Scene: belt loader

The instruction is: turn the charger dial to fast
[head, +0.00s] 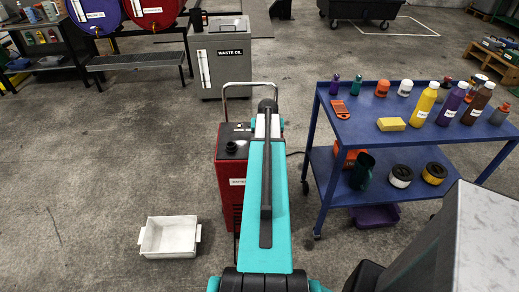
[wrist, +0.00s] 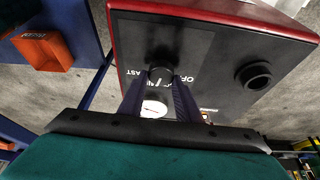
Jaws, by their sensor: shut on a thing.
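The charger is a red box with a black top panel; in the head view the charger (head: 230,172) stands on the floor, partly hidden behind my teal arm. In the wrist view the charger panel (wrist: 225,50) fills the upper part. My gripper (wrist: 160,84) is shut on the small black dial (wrist: 160,74), one dark finger on each side. White lettering, partly hidden, surrounds the dial; which mark it points to cannot be told. A round white gauge (wrist: 154,107) shows between the fingers. The head view hides the dial and fingers behind the arm.
A larger round black fitting (wrist: 257,76) sticks up from the panel to the right of the dial. A blue cart (head: 345,131) with bottles and cans stands close on the right. A white tray (head: 168,222) lies on the floor at left. A waste oil bin (head: 221,72) stands behind.

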